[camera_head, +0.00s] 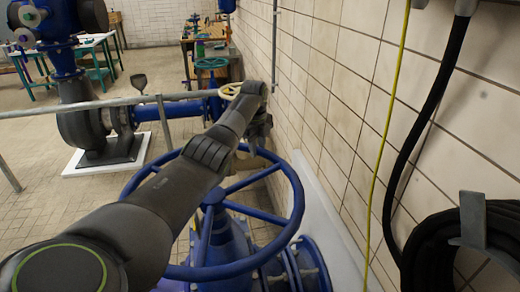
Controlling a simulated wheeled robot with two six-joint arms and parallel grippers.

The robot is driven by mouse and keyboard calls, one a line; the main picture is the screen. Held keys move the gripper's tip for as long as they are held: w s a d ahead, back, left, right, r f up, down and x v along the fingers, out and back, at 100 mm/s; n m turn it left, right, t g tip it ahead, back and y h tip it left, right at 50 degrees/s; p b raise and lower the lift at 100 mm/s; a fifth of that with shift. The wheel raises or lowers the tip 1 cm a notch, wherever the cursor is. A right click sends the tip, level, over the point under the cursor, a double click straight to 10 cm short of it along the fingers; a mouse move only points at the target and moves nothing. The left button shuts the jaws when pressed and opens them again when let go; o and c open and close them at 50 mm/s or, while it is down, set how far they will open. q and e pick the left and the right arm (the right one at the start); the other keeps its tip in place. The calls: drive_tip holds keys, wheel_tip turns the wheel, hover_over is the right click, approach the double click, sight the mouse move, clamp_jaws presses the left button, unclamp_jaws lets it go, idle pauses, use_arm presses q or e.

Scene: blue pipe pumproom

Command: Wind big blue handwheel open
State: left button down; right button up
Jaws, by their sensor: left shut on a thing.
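The big blue handwheel (298,205) lies roughly flat in the lower middle, on top of a blue valve body (226,245). Its spokes and hub show partly; my left arm crosses over it from the lower left and hides part of the rim and spokes. My left gripper (256,143) is at the far side of the wheel, shut on its rim. The fingers are small and dark here, and the wrist partly hides them. My right gripper is out of view.
A tiled wall (350,110) runs close along the right. A black hose (435,250) hangs there on a grey bracket (478,225). A grey rail (100,104) crosses the left.

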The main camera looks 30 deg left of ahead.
use_arm(q)
drive_tip(key=shift+w+r, duration=0.1)
drive_tip(key=shift+r, duration=0.1)
drive_tip(key=c, duration=1.3)
unclamp_jaws()
drive_tip(key=shift+o, duration=0.9)
drive_tip(key=shift+f, duration=0.15)
wheel_tip(320, 180, up, 17)
drive_tip(key=s+b, duration=0.1)
drive_tip(key=b, duration=0.1)
drive_tip(key=shift+s+a+r+b, duration=0.15)
drive_tip(key=shift+r+b, duration=0.05)
drive_tip(key=shift+b, duration=0.2)
